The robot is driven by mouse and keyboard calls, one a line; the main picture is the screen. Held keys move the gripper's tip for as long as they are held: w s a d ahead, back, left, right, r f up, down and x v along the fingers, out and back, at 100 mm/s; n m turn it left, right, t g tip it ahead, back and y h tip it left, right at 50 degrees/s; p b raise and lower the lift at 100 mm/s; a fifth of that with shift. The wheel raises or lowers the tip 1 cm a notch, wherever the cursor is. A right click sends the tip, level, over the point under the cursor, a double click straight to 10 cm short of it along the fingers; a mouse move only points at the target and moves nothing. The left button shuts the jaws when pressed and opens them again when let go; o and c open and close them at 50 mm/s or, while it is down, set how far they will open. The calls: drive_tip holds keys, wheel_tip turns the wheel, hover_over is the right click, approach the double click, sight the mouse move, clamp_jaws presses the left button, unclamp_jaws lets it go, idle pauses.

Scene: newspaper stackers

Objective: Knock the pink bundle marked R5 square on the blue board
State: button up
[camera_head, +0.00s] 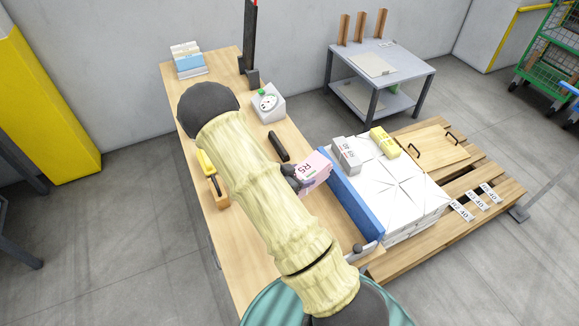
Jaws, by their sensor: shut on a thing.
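The pink bundle (317,169) marked R5 is at the middle of the view, close to the far end of the blue board (355,206). My gripper (297,180) is shut on the pink bundle from its left side; the fingertips are partly hidden by my arm and the bundle. The bundle looks slightly tilted. I cannot tell whether it touches the board. The blue board stands on edge along the right side of the wooden bench (225,230).
A pallet (412,250) right of the board bears a white stack (405,205) with a grey bundle (346,155) and a yellow bundle (385,143) on top. A black bar (279,147) and a white dial device (267,104) are on the bench. My arm covers its middle.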

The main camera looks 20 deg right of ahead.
drive_tip(key=shift+s+d+f+m+g+h+p, duration=0.15)
drive_tip(key=shift+s+f+m+g, duration=0.1)
drive_tip(key=shift+s+m+g, duration=0.3)
drive_tip(key=shift+s+d+f+m+g+h+p, duration=0.1)
drive_tip(key=shift+s+f+m+g+p, duration=0.15)
drive_tip(key=shift+s+m+g, duration=0.3)
drive_tip(key=shift+s+d+f+m+g+h+p, duration=0.15)
drive_tip(key=shift+s+f+m+g, duration=0.15)
drive_tip(key=shift+s+m+g, duration=0.25)
wheel_tip(320, 180, down, 8)
drive_tip(key=b, duration=0.7)
drive_tip(key=shift+r, duration=0.1)
drive_tip(key=shift+d+r, duration=0.1)
drive_tip(key=shift+d, duration=1.45)
idle(1.6)
drive_tip(key=shift+w, duration=0.1)
drive_tip(key=shift+a+p, duration=0.75)
drive_tip(key=shift+a, duration=1.05)
